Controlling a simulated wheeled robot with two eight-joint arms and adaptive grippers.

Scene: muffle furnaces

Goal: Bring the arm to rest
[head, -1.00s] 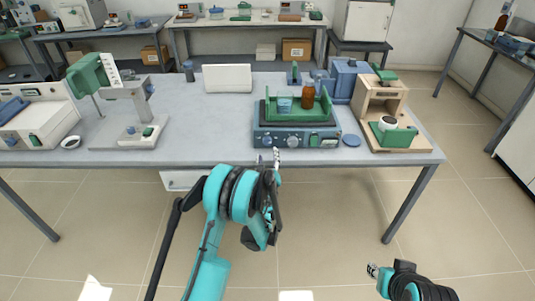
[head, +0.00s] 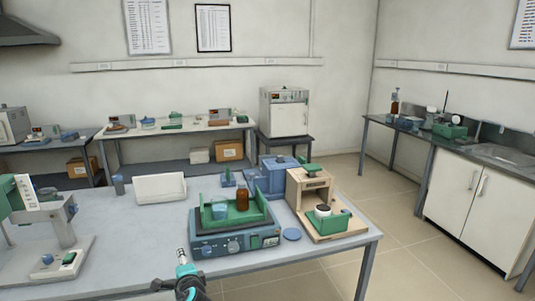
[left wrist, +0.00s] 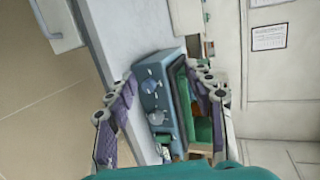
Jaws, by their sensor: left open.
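My right gripper is not in view.
A green tray (head: 256,207) on the device carries a brown bottle (head: 242,198) and a clear cup (head: 219,208). A wooden stand (head: 310,188) is right of it, a white bin (head: 160,188) behind left, a white-based stand (head: 62,262) at left. Floor right of the table is clear.

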